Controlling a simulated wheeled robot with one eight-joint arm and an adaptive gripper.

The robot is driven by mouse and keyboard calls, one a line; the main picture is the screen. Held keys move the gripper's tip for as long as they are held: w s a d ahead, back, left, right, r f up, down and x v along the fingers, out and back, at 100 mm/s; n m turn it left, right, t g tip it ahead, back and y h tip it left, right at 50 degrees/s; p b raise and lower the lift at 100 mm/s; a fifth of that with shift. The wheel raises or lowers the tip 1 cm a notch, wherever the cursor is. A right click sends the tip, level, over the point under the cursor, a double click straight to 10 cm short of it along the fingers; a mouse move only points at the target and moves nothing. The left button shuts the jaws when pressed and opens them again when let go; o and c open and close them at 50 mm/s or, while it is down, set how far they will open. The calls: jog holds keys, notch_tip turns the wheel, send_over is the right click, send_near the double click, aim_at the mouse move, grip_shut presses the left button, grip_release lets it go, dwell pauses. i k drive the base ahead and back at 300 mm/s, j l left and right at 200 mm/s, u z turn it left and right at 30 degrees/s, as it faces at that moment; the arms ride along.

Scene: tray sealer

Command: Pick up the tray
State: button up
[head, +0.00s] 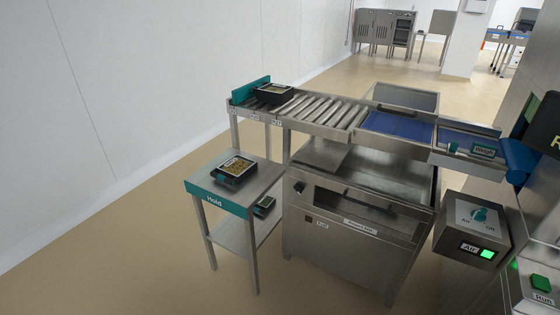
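Three dark trays are in the head view. One black tray (272,94) with a pale, patterned top sits at the far left end of the roller conveyor, against a teal end stop (249,89). Another black tray (235,170) with yellowish contents or label lies on top of the small steel table marked "Hold" (214,199). A smaller dark tray-like item (264,206) is lower down, by the table's right side. I cannot tell which one the task means. My gripper is not in view.
The steel roller conveyor (318,107) leads right to a blue belt (397,125). A steel cabinet (345,240) stands below it. A control box (472,228) with a teal knob and lit green button is at right. Floor left of the Hold table is clear.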

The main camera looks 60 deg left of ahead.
aim_at(237, 168)
jog(key=l+u, duration=0.1)
jog(key=u, duration=0.3)
jog(key=l+u, duration=0.1)
jog(key=u, duration=0.25)
jog(key=k+l+u, duration=0.1)
jog(key=u, duration=0.3)
jog(key=l+u, duration=0.1)
jog(key=u, duration=0.25)
jog(key=j+u, duration=0.1)
jog(key=u, duration=0.3)
jog(key=i+u, duration=0.15)
jog(key=u, duration=0.3)
jog(key=i+j+u, duration=0.1)
jog(key=u, duration=0.3)
